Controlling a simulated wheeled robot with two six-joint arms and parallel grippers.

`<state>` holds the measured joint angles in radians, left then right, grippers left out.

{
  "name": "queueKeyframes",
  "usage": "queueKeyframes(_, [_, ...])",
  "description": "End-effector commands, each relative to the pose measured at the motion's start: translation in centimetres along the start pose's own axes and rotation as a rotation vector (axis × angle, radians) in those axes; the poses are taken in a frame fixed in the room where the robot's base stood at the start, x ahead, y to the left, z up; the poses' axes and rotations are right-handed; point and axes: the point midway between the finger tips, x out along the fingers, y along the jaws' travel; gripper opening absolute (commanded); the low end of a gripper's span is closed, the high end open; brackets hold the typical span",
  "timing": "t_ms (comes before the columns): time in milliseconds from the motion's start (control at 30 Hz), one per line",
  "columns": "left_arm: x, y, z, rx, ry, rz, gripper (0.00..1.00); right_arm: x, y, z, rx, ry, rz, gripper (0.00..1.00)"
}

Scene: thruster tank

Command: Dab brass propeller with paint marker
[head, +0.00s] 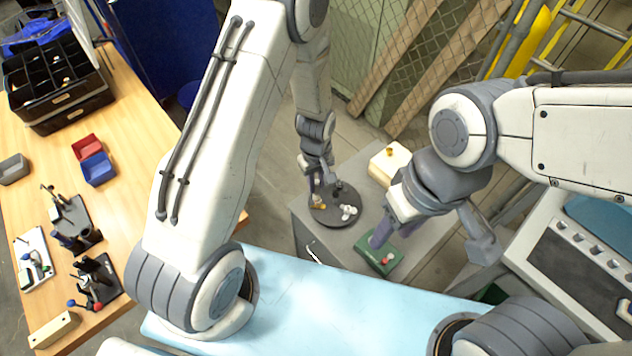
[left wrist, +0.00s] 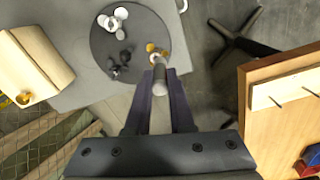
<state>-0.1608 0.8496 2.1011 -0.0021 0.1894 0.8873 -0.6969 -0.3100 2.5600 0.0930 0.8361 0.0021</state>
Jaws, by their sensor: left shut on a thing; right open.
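My left gripper (head: 317,182) is shut on a grey cylinder, which looks like the paint marker (left wrist: 160,82), held between its fingers in the left wrist view. The marker's end points at the brass propeller (head: 318,205), near the left edge of a dark round tray (head: 337,219). The brass propeller also shows in the left wrist view (left wrist: 151,48), just beyond the marker's end. I cannot tell whether they touch. White propellers (head: 348,212) and a black propeller (left wrist: 120,62) share the tray. My right gripper (head: 377,242) is open above a green tray with a red-tipped item.
The green tray (head: 368,257) and a cream block (head: 378,165) with a brass piece on top sit on the grey cabinet (head: 305,232). A wooden table (head: 135,130) at left holds bins and fixtures. A light blue surface (head: 320,300) lies in front.

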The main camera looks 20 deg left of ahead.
Motion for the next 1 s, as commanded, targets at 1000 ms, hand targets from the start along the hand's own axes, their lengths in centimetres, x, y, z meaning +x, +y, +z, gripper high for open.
queueKeyframes(1000, [-4.9,0.0,0.0,0.0,-0.001,-0.001,0.0,-4.0,-0.3,-0.2,0.0,0.0,0.0,0.5])
